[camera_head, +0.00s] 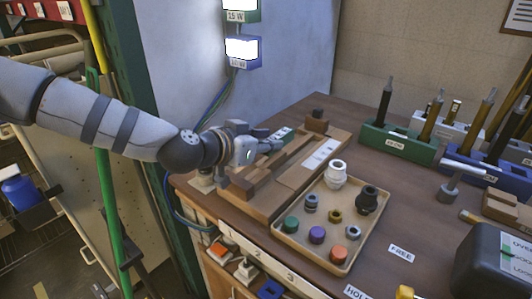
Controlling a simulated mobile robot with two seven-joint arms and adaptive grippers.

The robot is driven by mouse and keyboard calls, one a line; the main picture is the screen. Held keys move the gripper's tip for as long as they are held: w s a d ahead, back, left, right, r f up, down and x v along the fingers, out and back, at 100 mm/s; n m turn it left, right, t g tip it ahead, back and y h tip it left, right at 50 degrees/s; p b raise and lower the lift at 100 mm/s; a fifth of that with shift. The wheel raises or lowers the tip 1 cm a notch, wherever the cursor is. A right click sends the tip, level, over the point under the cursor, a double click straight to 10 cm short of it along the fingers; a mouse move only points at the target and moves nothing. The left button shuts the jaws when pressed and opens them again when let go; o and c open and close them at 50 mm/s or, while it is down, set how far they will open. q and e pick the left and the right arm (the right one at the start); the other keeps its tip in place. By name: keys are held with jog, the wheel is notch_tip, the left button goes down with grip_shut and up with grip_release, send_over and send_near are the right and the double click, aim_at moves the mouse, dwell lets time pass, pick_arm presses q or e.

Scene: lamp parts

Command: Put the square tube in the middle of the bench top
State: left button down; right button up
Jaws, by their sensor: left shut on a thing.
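My left gripper (268,146) reaches in from the left, low over the left part of the wooden fixture (284,180) on the bench top (410,210). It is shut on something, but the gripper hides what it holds. I cannot pick out the square tube for certain. My right gripper is out of view.
A tan tray (339,263) of small coloured parts, a white fitting and a black fitting sits right of the fixture. A green holder (399,143) with upright rods stands at the back. A dark case (492,265) stands at the right.

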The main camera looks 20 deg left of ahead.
aim_at(264, 154)
pick_arm(q)
jog(key=f, duration=0.2)
jog(key=shift+w+a+f, duration=0.15)
jog(key=shift+a+f, duration=0.2)
jog(key=shift+f+b, duration=0.3)
jog(key=shift+f, duration=0.15)
jog(key=c, duration=1.3)
grip_release()
jog(key=shift+c, duration=0.2)
